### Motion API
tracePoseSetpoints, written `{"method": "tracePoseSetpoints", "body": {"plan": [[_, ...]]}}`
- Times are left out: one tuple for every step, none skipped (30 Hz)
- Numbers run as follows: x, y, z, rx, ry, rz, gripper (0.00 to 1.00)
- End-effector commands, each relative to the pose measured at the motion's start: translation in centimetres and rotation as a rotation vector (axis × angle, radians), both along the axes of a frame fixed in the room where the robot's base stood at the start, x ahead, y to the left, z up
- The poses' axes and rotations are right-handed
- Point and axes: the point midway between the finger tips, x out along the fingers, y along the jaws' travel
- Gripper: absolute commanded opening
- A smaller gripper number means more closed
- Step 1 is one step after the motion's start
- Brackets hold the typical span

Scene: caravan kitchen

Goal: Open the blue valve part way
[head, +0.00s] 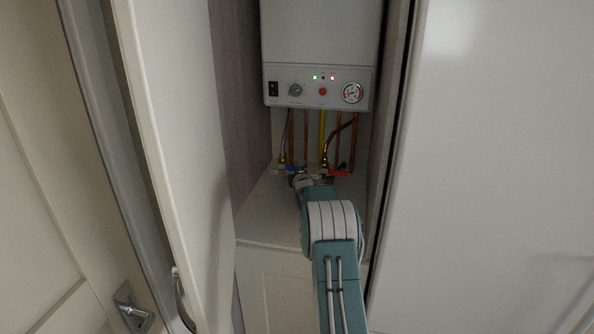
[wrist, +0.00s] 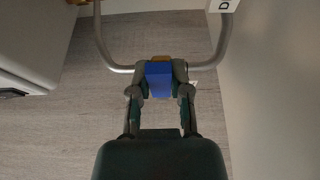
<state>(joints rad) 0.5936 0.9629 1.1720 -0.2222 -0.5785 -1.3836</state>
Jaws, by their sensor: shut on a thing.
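The blue valve handle (wrist: 159,75) is between the two fingers of my gripper (wrist: 160,89) in the wrist view, and the fingers are closed on its sides. In the head view a little of the blue handle (head: 291,169) shows below the boiler, at the end of my arm. My gripper there is mostly hidden behind my own wrist. The valve body behind the handle is largely hidden, so I cannot tell how far it is turned.
A red valve handle (head: 338,173) is close on the right. The boiler (head: 320,85) hangs above, with copper pipes (head: 305,135) and a yellow pipe (head: 322,125) below it. Cabinet walls stand close on both sides. A curved metal pipe (wrist: 122,68) passes behind the handle.

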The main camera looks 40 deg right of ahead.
Motion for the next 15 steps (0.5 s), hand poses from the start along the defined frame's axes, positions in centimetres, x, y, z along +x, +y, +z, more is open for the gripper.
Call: {"method": "tracePoseSetpoints", "body": {"plan": [[0.0,0.0,-0.3,0.0,0.007,0.0,0.0],[0.0,0.1,-0.3,-0.002,0.009,0.001,0.0],[0.0,0.1,-0.2,-0.005,0.014,0.001,0.0],[0.0,0.1,-0.2,-0.01,0.018,0.001,0.0],[0.0,0.1,-0.1,-0.014,0.024,0.001,0.0],[0.0,0.1,-0.1,-0.021,0.033,0.001,0.0],[0.1,0.1,0.0,-0.028,0.042,0.001,0.0],[0.1,0.1,0.1,-0.038,0.052,0.001,0.0],[0.1,0.1,0.2,-0.049,0.066,0.002,0.0],[0.1,0.1,0.3,-0.06,0.08,0.002,0.0],[0.1,0.1,0.4,-0.073,0.094,0.002,0.0],[0.1,0.1,0.6,-0.091,0.115,0.003,0.0],[0.1,0.2,0.7,-0.105,0.131,0.003,0.0],[0.2,0.2,0.9,-0.12,0.148,0.004,0.0],[0.2,0.2,1.1,-0.139,0.171,0.004,0.0]]}}
